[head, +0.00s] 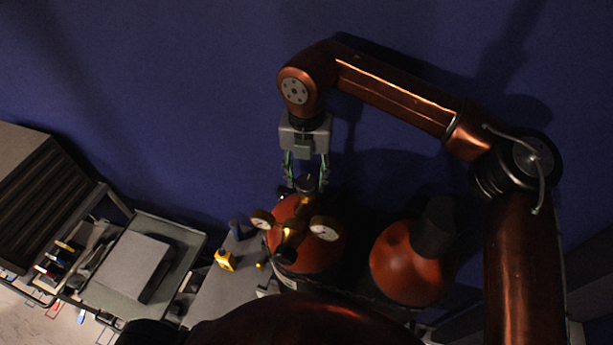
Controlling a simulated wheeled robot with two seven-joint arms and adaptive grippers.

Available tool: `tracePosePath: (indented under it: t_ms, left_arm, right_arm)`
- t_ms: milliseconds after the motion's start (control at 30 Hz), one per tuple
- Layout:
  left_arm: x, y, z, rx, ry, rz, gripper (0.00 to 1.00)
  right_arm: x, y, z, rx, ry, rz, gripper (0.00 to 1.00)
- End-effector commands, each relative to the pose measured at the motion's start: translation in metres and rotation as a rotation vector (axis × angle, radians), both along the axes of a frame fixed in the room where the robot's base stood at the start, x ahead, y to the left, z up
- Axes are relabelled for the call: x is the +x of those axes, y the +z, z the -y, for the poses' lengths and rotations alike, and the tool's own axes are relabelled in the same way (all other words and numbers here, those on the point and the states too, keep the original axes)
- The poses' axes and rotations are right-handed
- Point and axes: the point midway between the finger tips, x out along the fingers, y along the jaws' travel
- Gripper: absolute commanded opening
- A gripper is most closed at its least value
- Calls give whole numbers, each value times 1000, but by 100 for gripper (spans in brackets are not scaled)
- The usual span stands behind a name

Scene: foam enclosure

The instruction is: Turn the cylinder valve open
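An orange gas cylinder (324,254) stands below the middle of the head view. A brass regulator (290,236) with two round white-faced gauges is fitted at its top. The dark cylinder valve (305,183) is at the top, on the side toward the blue wall. My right gripper (304,184) points down at the valve from the wall side. Its two fingers are apart, one on each side of the valve; I cannot tell whether they touch it. My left gripper is not in view.
A second orange cylinder (401,268) with a dark cap stands to the right. At left are a grey cart (180,234) with a flat box on it and a dark slatted unit (45,205). A small yellow item (225,260) lies on a grey surface. The blue wall is close behind.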

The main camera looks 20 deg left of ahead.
Motion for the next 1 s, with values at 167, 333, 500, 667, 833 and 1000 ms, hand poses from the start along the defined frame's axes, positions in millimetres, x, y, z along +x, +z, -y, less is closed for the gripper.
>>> tracePosePath:
  t_ms: [167,333,500,667,833,1000]
  left_arm:
    - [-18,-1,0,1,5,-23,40]
    - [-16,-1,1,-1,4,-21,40]
    - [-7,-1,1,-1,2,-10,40]
    - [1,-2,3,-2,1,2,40]
    - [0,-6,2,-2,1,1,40]
    - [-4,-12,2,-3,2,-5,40]
  right_arm:
    - [0,0,0,0,-1,0,28]
    - [-1,1,0,0,0,-1,17]
    - [-1,1,0,1,5,-2,14]
    - [-2,1,0,1,34,-2,14]
    - [-2,0,0,1,114,-2,14]
    - [-2,1,0,1,245,-2,14]
